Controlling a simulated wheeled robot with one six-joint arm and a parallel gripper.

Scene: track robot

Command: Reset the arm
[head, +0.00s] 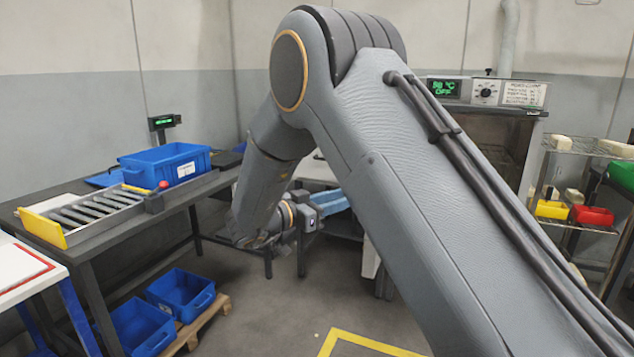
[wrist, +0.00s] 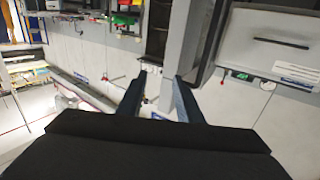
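My arm reaches up from the lower right of the head view and bends down at the elbow. Its wrist hangs near the middle of the picture, over the floor, and the gripper's fingers cannot be made out there. In the wrist view the two dark fingers of my gripper (wrist: 157,100) stand apart with a clear gap between them. Nothing is held between them. The wrist view looks out across the room, which appears turned over.
A dark table (head: 120,225) at the left holds a roller tray (head: 90,212) and a blue bin (head: 165,163). Two blue bins (head: 180,293) sit low on a pallet (head: 205,325). An oven (head: 495,135) and wire shelves (head: 590,145) stand right. A yellow-marked floor area (head: 345,345) is in front.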

